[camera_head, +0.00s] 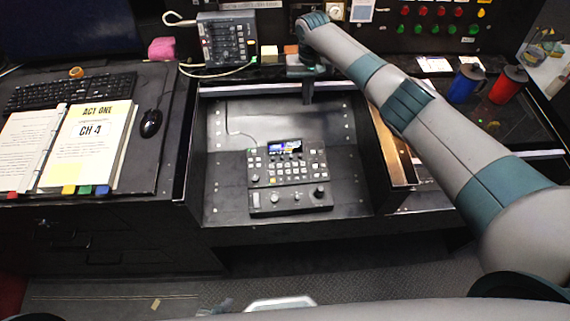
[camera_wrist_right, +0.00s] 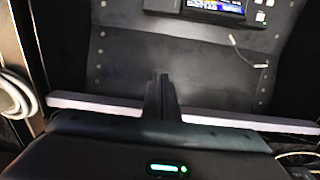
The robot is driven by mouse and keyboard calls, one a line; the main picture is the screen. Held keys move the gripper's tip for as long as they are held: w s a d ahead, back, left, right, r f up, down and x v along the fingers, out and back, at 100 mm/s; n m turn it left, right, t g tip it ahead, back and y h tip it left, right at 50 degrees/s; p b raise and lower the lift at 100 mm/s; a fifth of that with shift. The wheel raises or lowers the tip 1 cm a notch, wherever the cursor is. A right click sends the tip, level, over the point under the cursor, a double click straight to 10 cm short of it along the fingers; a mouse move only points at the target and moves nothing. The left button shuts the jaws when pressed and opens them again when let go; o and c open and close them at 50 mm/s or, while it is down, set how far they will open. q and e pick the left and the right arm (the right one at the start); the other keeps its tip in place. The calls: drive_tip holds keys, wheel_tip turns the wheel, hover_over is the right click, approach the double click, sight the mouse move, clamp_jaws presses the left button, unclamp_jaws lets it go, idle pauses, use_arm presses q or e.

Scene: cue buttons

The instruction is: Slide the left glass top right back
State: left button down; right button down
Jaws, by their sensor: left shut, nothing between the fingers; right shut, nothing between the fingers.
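The left glass top shows as a pale front edge strip (camera_head: 250,90) at the back of the middle bay. The bay in front of it is uncovered. The same pale strip (camera_wrist_right: 95,103) crosses the right wrist view on both sides of my fingers. My right gripper (camera_head: 308,99) is shut and empty, pointing down at that strip, toward its right part in the head view. Its shut fingers (camera_wrist_right: 163,84) stand at the strip's bay side; I cannot tell whether they touch it. My left gripper is not in view.
A control panel with a screen (camera_head: 286,170) sits in the open bay. A blue cup (camera_head: 465,84) and a red cup (camera_head: 506,86) stand at the right. A grey keypad device (camera_head: 227,42) stands behind the bay. A binder (camera_head: 88,140), keyboard (camera_head: 70,92) and mouse (camera_head: 150,123) lie left.

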wheel_tip(320, 180, up, 9)
drive_tip(key=p, duration=0.8)
drive_tip(key=shift+p, duration=0.3)
